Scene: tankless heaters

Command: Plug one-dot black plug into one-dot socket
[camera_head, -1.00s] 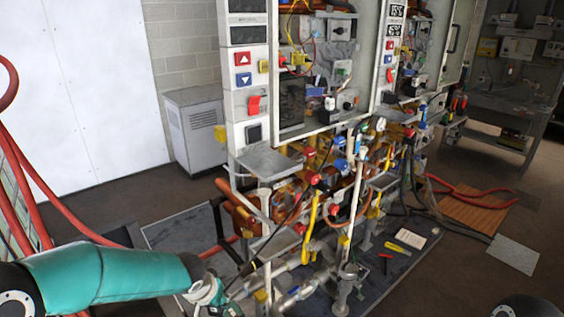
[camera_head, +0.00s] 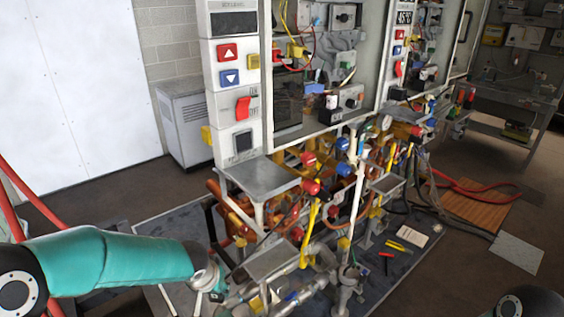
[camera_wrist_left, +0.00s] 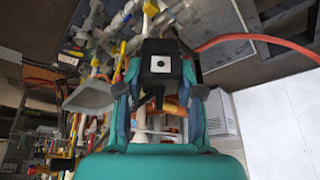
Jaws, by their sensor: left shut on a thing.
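A black plug (camera_wrist_left: 160,64) with a white square label bearing one dot shows in the left wrist view. My left gripper (camera_wrist_left: 160,80) is shut on it, one finger on each side. In the head view my left gripper (camera_head: 210,284) is low, in front of the left heater; its fingers and the plug are hard to make out there. A dark square outlet (camera_head: 243,141) sits on the white panel, below the red switch (camera_head: 243,107). I cannot make out dot marks on it. My right gripper is out of view.
A grey shelf (camera_head: 262,177) juts out below the panel. Pipes and valves (camera_head: 310,187) crowd the space to the right of my left gripper. A red hose (camera_head: 10,190) hangs at far left. A grey cabinet (camera_head: 187,117) stands behind; floor near it is clear.

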